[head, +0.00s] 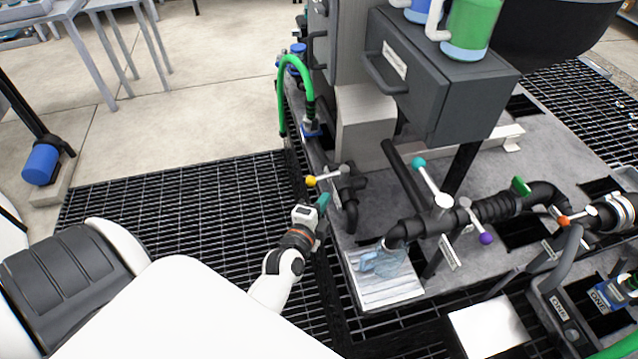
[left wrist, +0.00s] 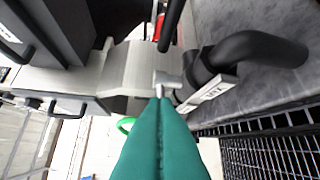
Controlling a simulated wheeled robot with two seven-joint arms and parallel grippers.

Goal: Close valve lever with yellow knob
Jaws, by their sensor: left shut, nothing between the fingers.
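The valve lever with the yellow knob (head: 311,181) is on a small black pipe (head: 349,205) at the near left edge of the grey platform. Its silver handle (head: 329,176) runs left from the pivot, with the knob at its left end. My left gripper (head: 323,201) has teal fingers, shut and empty, just below and right of the knob. In the left wrist view the closed fingers (left wrist: 159,108) point at a silver lever part (left wrist: 167,79); the yellow knob does not show there. I cannot tell whether the fingers touch the lever. My right gripper is not in view.
Other levers have a teal knob (head: 418,162), a purple knob (head: 486,238) and an orange knob (head: 564,220). A dark grey box (head: 440,85) and a green hose (head: 306,85) are behind the yellow-knobbed lever. Dark floor grating (head: 200,215) lies left of the platform.

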